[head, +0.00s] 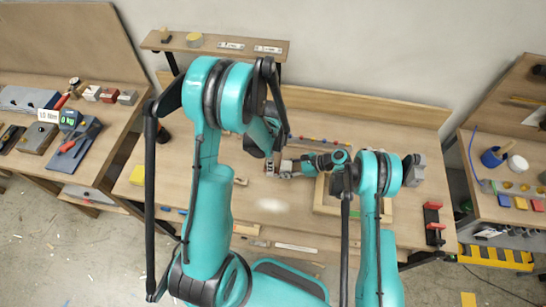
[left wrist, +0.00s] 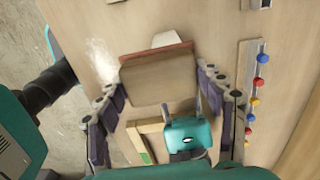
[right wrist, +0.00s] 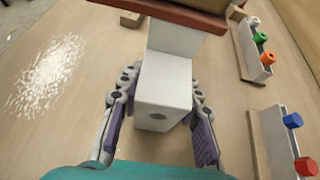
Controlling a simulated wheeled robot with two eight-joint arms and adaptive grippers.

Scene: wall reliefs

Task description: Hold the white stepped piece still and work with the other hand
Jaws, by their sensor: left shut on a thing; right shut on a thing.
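The white stepped piece (right wrist: 163,95) is between the fingers of my right gripper (right wrist: 160,112) in the right wrist view. A round hole shows in its near face, and its narrower part runs away from me. My left gripper (left wrist: 160,82) is shut on a brown wooden block (left wrist: 158,80) with a reddish-brown layer on its far side. In the right wrist view that reddish layer (right wrist: 180,12) lies across the far end of the white piece; they look to be touching. In the head view both grippers meet over the bench, partly hidden by my left arm.
A wooden frame (head: 322,208) lies on the bench to the right. Racks with coloured pegs (right wrist: 258,52) stand close to the right gripper. A grey block (head: 413,172) and a red-and-black clamp (head: 433,224) are farther right.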

